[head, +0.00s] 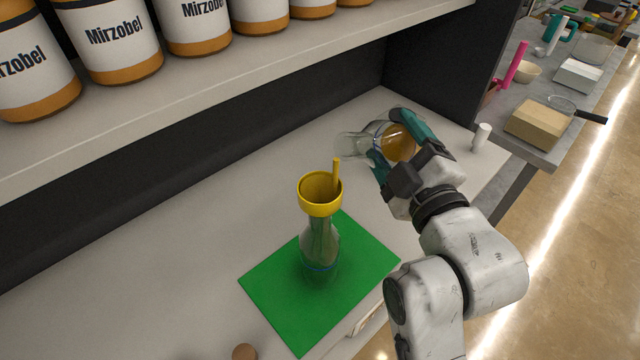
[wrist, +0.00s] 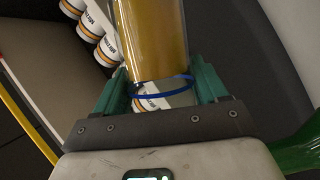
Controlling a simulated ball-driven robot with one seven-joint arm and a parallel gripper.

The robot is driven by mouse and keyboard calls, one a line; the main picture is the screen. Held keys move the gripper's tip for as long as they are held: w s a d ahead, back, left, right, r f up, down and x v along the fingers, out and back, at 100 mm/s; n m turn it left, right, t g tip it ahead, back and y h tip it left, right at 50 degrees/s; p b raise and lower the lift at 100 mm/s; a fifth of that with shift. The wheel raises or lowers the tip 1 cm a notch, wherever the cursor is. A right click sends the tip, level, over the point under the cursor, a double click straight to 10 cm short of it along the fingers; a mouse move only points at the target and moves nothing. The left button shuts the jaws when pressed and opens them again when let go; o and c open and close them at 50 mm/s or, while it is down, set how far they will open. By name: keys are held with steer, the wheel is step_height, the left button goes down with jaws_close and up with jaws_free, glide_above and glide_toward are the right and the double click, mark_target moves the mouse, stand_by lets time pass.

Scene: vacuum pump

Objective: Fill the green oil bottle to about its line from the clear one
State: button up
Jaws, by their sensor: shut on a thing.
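The green bottle (head: 320,250) stands upright on a green mat (head: 270,285), with a blue line round its lower body. A yellow funnel (head: 320,208) with an upright tab sits in its mouth. Its oil level is not clear to me. My gripper (head: 391,145) is shut on the clear bottle (head: 352,146), which holds amber oil. This bottle lies tipped well over, its neck pointing left, behind and right of the funnel and apart from it. No stream shows. In the wrist view, the clear bottle (wrist: 152,40) is between the fingers (wrist: 160,88), with a blue ring near them.
A shelf (head: 240,75) with several white-and-orange cans (head: 115,40) overhangs the back. A small white cylinder (head: 481,137) stands at the counter's right end. A brown round thing (head: 244,352) lies at the front edge. The counter (head: 180,245) left of the mat is clear.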

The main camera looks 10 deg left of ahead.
steer(key=shift+w+d+n+t+y+b, duration=0.15)
steer(key=shift+n+b, duration=0.25)
steer(key=shift+b, duration=0.35)
steer(key=shift+w+n+t+y+b, duration=0.15)
steer(key=shift+n+b, duration=0.25)
steer(key=shift+b, duration=0.3)
stand_by(1.2)
